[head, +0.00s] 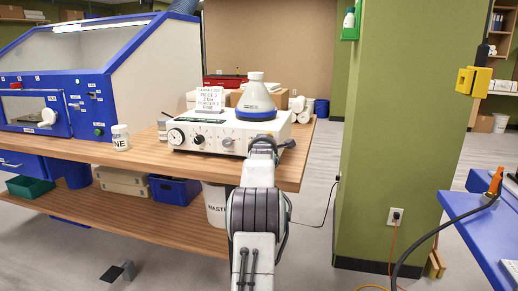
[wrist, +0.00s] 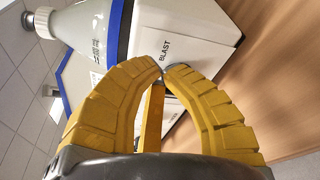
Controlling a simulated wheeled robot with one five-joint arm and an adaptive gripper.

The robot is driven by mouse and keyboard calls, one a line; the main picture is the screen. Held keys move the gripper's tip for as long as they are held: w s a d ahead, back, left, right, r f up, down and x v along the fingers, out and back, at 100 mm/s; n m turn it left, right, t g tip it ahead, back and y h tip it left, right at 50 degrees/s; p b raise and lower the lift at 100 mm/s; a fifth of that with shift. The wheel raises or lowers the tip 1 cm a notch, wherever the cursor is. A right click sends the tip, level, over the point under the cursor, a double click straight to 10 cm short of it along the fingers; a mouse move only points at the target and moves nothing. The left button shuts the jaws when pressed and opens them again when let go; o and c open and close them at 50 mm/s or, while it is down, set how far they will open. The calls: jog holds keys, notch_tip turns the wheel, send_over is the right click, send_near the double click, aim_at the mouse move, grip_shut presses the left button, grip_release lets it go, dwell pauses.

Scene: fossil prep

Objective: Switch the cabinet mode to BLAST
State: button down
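The blue-and-white cabinet (head: 130,65) stands at the left of the bench, with small switches and labels on its blue front panel (head: 93,95). A white unit (head: 215,130) with dials and a cone-shaped bottle (head: 257,97) stands to its right. In the wrist view, a white face (wrist: 178,32) carries the word BLAST, just beyond my yellow fingertips (wrist: 163,68). The tips are together or nearly so, and I see nothing clearly held between them. Whether they touch the white face, I cannot tell. In the head view my arm reaches the unit's right front and hides part of it.
A small labelled jar (head: 120,137) stands on the bench between cabinet and unit. A printed sign (head: 210,99) stands behind the unit. A green pillar (head: 400,130) is right of the bench, and a blue table (head: 478,235) with a hose is at far right.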

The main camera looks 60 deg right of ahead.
jog(key=shift+w+a+f+b, duration=0.1)
jog(key=shift+w+f+b, duration=0.15)
jog(key=shift+f+b, duration=0.3)
dwell(0.6)
jog(key=shift+s+f, duration=0.1)
jog(key=shift+s, duration=0.1)
dwell(0.6)
jog(key=shift+s+f+b, duration=0.2)
jog(key=shift+f+b, duration=0.05)
jog(key=shift+b, duration=0.35)
jog(key=shift+f, duration=0.1)
jog(key=shift+s+f+b, duration=0.15)
jog(key=shift+f+b, duration=0.05)
jog(key=shift+b, duration=0.1)
jog(key=shift+f+b, duration=0.3)
jog(key=shift+b, duration=0.25)
jog(key=shift+s+d+r, duration=0.1)
jog(key=shift+s+d, duration=0.15)
jog(key=shift+s, duration=0.05)
